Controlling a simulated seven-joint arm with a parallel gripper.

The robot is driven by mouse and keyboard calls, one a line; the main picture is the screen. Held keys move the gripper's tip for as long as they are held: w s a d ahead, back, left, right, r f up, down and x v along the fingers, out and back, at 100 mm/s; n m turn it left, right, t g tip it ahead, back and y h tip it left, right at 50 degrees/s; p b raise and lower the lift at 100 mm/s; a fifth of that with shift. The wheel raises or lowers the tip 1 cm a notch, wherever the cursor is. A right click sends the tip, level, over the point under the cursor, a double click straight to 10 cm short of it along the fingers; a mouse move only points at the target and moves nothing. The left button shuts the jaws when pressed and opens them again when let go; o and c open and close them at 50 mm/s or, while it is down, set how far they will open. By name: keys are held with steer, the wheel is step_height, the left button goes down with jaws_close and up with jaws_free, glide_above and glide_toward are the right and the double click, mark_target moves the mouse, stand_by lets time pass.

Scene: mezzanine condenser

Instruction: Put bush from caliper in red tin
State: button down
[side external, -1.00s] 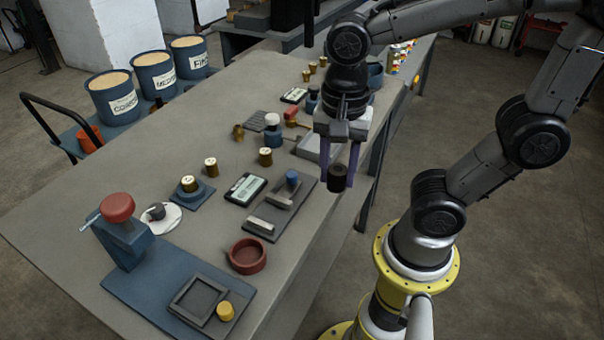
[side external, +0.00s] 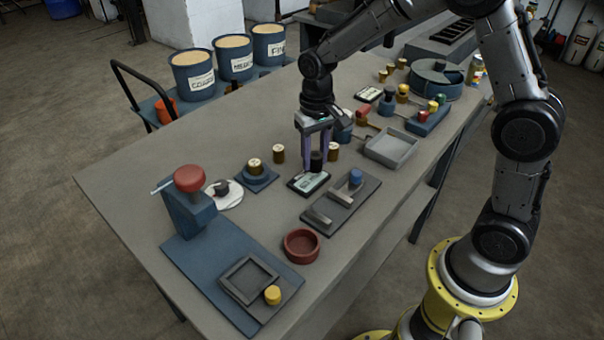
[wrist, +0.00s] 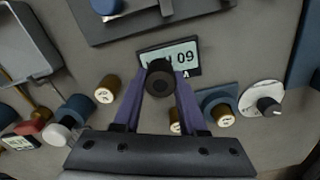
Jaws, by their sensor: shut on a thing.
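My gripper (side external: 315,148) is shut on a black bush (side external: 316,161), a short cylinder held upright between the purple fingers. In the wrist view the bush (wrist: 162,78) shows a round hole in its end and covers the lower edge of the small display. The red tin (side external: 301,246), round, open and looking empty, stands nearer the front of the table, apart from the gripper. A dark grey plate with two pale bars (side external: 352,203), which may be the caliper, lies between the tin and my gripper. A blue cylinder (side external: 355,176) stands at its far end.
The display (side external: 308,183) lies below the bush. Brass cylinders (side external: 278,153) stand nearby, one on a blue base (side external: 257,178). A red-knobbed blue press (side external: 189,200) and a blue board with a square frame (side external: 247,280) are at left. A grey tray (side external: 391,149) lies at right.

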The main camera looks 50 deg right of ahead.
mark_target(320, 153)
steer(key=w+n, duration=0.2)
steer(key=shift+r+n, duration=0.25)
steer(key=shift+n, duration=0.65)
steer(key=shift+s+n, duration=0.15)
steer(key=shift+n, duration=0.15)
steer(key=shift+s+d+r+n, duration=0.25)
steer(key=shift+s+r+n, duration=0.15)
steer(key=shift+s+r, duration=0.2)
steer(key=shift+s+d+r+n, duration=0.25)
steer(key=shift+s+r+n, duration=0.15)
steer(key=shift+s+r, duration=0.15)
steer(key=s+d+r, duration=0.4)
steer(key=r, duration=0.2)
steer(key=w+d+f, duration=0.1)
steer(key=w+f, duration=0.1)
steer(key=w, duration=0.2)
steer(key=w+d+f, duration=0.1)
steer(key=w+f, duration=0.2)
steer(key=w, duration=0.1)
steer(key=w+d+f, duration=0.1)
steer(key=w+f, duration=0.2)
steer(key=w, duration=0.1)
steer(key=shift+w+d, duration=0.1)
steer(key=shift+w, duration=0.3)
steer(key=shift+w+d+f, duration=0.1)
steer(key=shift+w+f, duration=0.4)
steer(key=shift+f, duration=1.55)
